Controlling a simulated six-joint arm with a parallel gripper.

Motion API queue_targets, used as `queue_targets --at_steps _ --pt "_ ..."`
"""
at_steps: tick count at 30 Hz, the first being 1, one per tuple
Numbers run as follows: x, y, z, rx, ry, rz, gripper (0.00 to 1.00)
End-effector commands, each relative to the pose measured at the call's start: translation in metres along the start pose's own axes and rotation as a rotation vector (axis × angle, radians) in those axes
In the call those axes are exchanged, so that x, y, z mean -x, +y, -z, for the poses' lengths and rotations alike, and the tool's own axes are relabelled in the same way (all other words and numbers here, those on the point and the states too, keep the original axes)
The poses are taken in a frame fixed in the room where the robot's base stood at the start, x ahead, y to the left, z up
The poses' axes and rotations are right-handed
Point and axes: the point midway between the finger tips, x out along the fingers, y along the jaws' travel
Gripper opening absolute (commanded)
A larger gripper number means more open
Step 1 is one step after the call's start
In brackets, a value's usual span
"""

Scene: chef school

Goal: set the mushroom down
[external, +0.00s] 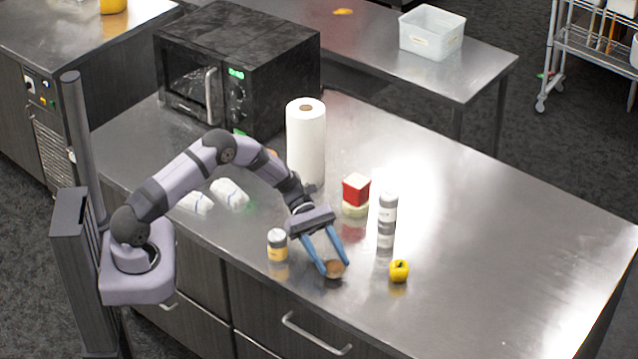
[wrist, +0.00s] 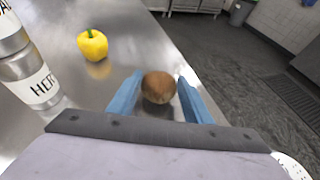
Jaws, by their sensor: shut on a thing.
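The mushroom (external: 334,269) is a small round brown thing near the front edge of the steel counter. It also shows in the wrist view (wrist: 159,88). My gripper (external: 329,266) has its two blue fingers pointing down, one on each side of the mushroom, and is shut on it. The mushroom is at or just above the counter top; I cannot tell whether it touches the surface.
A yellow pepper (external: 399,271) lies to the right, and a labelled shaker (external: 387,208) stands behind. A yellow-labelled jar (external: 277,245) is on the left. A red box (external: 356,189), paper towel roll (external: 305,142) and microwave (external: 237,72) stand farther back. The counter's right part is clear.

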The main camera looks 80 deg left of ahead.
Motion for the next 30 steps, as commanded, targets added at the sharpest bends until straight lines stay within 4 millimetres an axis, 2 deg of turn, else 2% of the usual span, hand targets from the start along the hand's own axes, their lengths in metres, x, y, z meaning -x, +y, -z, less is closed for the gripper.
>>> queue_targets --at_steps 6,19,20,21,22,30 --pt "-0.006 0.000 0.015 -0.001 -0.001 -0.001 0.24" --pt "-0.009 0.000 0.020 -0.002 0.000 -0.001 0.24" --pt "-0.008 0.000 0.019 -0.002 0.000 -0.001 0.50" --pt "-0.008 0.000 0.019 -0.002 0.000 -0.001 0.59" --pt "-0.008 0.000 0.019 -0.002 0.000 0.000 0.64" --pt "-0.008 0.000 0.019 -0.002 0.000 0.000 0.64"
